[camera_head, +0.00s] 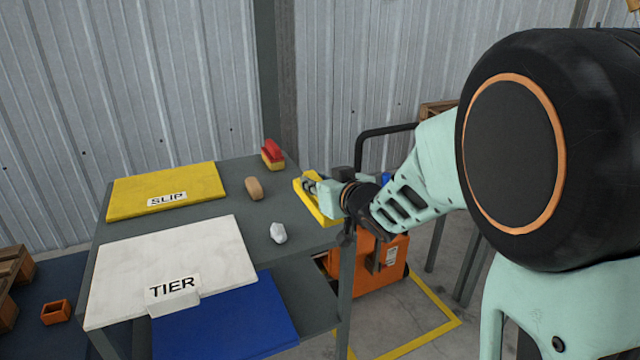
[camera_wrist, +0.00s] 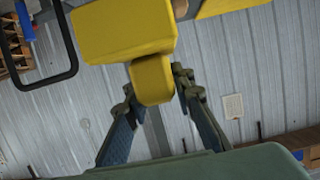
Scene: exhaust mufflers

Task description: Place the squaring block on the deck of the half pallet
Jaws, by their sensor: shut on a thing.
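The squaring block, a yellow block with a narrower stub, is in my gripper (camera_head: 322,190). In the head view the yellow block (camera_head: 312,207) shows at the right end of the grey table, partly hidden by the gripper. In the wrist view the fingers (camera_wrist: 156,88) are on both sides of the stub of the yellow block (camera_wrist: 125,30), shut on it. Whether it touches the table cannot be told. Wooden pallet-like pieces (camera_head: 10,285) show at the left edge of the head view; I cannot tell which is the half pallet.
The grey table (camera_head: 225,215) bears a yellow SLIP sheet (camera_head: 180,185), a white TIER board (camera_head: 190,260), a tan block (camera_head: 254,188), a red-and-yellow item (camera_head: 272,154) and a white lump (camera_head: 278,232). A blue sheet (camera_head: 235,320) lies below. An orange machine (camera_head: 385,262) stands right.

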